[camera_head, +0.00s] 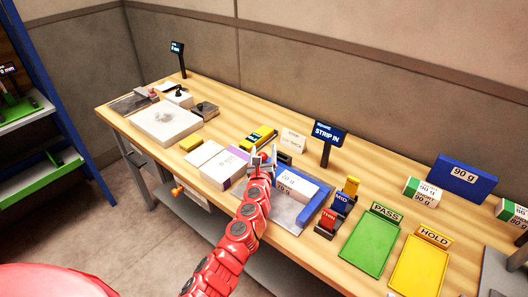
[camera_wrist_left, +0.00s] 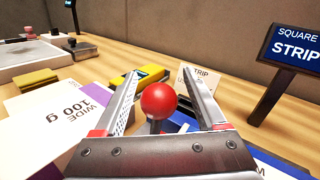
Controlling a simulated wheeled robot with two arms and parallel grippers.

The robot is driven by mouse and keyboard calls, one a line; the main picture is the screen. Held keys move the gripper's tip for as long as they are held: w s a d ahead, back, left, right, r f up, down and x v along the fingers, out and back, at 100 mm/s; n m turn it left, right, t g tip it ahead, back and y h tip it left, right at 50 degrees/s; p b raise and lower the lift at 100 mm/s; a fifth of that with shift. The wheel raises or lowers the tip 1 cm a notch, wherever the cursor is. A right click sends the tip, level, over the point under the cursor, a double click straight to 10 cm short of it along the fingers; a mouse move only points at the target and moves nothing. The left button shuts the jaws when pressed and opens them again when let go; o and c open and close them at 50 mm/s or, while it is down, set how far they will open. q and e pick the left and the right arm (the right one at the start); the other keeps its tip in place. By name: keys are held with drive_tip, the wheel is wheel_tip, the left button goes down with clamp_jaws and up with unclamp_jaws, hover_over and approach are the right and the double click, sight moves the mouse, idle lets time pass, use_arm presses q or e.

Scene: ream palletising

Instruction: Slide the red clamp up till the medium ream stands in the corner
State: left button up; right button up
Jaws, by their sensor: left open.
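The red clamp shows in the left wrist view as a round red knob (camera_wrist_left: 158,100) on a short grey stem. My left gripper (camera_wrist_left: 160,88) is open, with a finger on either side of the knob; whether either finger touches it I cannot tell. In the head view my left gripper (camera_head: 262,160) is at the left end of the blue corner frame (camera_head: 318,203) and hides the clamp there. A white ream (camera_head: 297,184) marked in grams, seemingly the medium one, lies in this frame. Its fit in the corner is unclear. My right gripper is out of view.
A wide 100 g ream (camera_head: 222,170) lies left of the frame. A yellow tool (camera_head: 259,137) and the strip sign (camera_head: 328,133) stand behind.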

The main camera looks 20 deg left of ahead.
use_arm(q)
drive_tip(key=b+v, duration=0.2)
drive_tip(key=v, duration=1.5)
drive_tip(key=shift+s, duration=0.2)
drive_tip(key=shift+f, duration=0.1)
